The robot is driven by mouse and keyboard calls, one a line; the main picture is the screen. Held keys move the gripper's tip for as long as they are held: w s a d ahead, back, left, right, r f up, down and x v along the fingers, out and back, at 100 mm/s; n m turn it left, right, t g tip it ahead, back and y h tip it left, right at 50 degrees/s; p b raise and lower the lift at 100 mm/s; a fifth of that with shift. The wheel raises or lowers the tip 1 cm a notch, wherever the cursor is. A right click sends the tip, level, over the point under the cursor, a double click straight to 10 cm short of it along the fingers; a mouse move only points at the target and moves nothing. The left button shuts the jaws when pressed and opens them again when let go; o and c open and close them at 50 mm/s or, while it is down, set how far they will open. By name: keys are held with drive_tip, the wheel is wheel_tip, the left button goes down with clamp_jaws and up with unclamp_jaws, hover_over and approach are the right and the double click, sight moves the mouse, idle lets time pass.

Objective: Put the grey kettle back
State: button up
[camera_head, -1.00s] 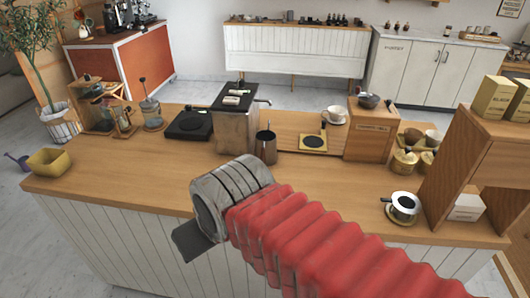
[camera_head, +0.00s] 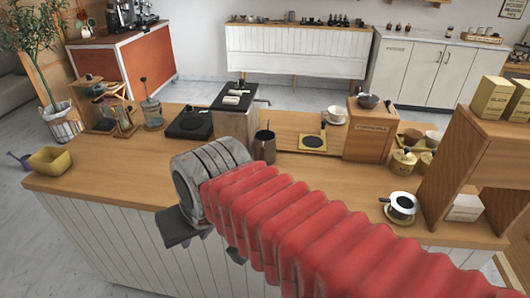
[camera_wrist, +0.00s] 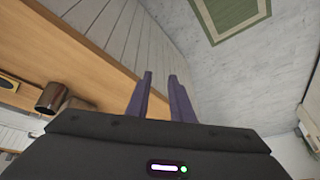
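I cannot pick out a clearly grey kettle with a spout in either view. The nearest match is a dark metal jug (camera_head: 265,146) standing upright on the counter, right of the steel machine; what looks like the same jug shows at the left of the wrist view (camera_wrist: 51,97). My gripper (camera_head: 208,244) hangs at the counter's front side, nearer to me than the jug and apart from it, partly hidden by my arm. In the wrist view its two purple fingers (camera_wrist: 160,80) stand apart with nothing between them.
The wooden counter (camera_head: 110,183) has free room at its left front. A yellow bin (camera_head: 50,161) stands at its left end. A black scale (camera_head: 190,125), a steel machine (camera_head: 236,125), a wooden box (camera_head: 368,136) and a white pot (camera_head: 402,207) stand on it. A shelf (camera_head: 470,160) blocks the right.

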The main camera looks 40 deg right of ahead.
drive_tip(key=w+d+r+m+g+y, duration=0.2)
drive_tip(key=w+d+m, duration=0.5)
drive_tip(key=w+m, duration=0.25)
drive_tip(key=m+t+y, duration=0.4)
drive_tip(key=m+y, duration=0.1)
drive_tip(key=m, duration=1.6)
approach(265, 145)
drive_tip(key=s+a+f, duration=0.1)
drive_tip(key=a+f, duration=0.2)
drive_tip(key=shift+s+a, duration=0.2)
drive_tip(key=shift+s, duration=0.05)
drive_tip(key=shift+x, duration=4.3)
drive_tip(key=shift+f, duration=0.1)
